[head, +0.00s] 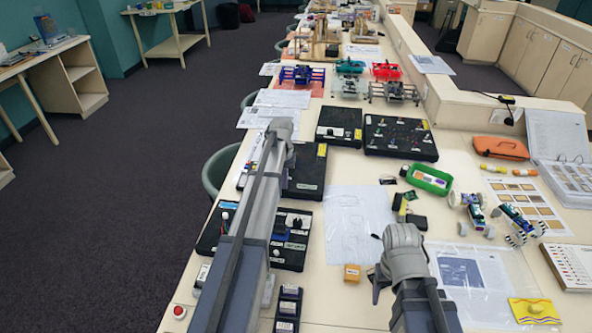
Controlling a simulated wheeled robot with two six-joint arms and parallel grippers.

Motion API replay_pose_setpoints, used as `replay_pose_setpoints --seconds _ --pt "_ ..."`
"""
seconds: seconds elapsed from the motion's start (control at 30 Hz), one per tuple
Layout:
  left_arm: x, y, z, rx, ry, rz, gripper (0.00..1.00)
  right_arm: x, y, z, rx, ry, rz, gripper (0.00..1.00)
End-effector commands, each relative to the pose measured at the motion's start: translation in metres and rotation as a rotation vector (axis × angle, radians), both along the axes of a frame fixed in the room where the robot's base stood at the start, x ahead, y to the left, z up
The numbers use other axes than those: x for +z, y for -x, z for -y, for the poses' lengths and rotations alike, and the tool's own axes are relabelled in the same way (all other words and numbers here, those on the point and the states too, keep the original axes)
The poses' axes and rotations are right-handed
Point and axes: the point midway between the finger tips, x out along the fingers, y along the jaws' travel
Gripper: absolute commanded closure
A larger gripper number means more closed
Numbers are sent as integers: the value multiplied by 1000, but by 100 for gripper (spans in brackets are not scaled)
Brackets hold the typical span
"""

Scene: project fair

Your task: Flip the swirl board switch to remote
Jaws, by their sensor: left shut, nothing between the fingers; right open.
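Several black boards with small controls lie on the long table, and their labels are too small to read, so I cannot tell which is the swirl board. The nearest black board (292,259) has a blue part, white knobs and pale labels, and my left arm covers its middle. A switch position cannot be made out. My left gripper (268,290) is mostly hidden beside my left arm, near that board's front edge; it is shut and empty. My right gripper (377,285) is open and empty above the table, right of the board, partly hidden by my arm.
Other black boards (400,138) lie further back. A green tray (428,180), an orange case (501,148) and small wheeled models (515,220) stand at the right. A small orange block (352,273) and a red button (179,311) are near the front. White paper (358,215) lies mid-table.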

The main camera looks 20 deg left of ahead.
Motion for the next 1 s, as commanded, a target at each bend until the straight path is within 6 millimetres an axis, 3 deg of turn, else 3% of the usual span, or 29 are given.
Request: replay_pose_setpoints --seconds 1.0 --pt "0 -19 -4 0 0 0 100 0 0 0 0 0 0 34"
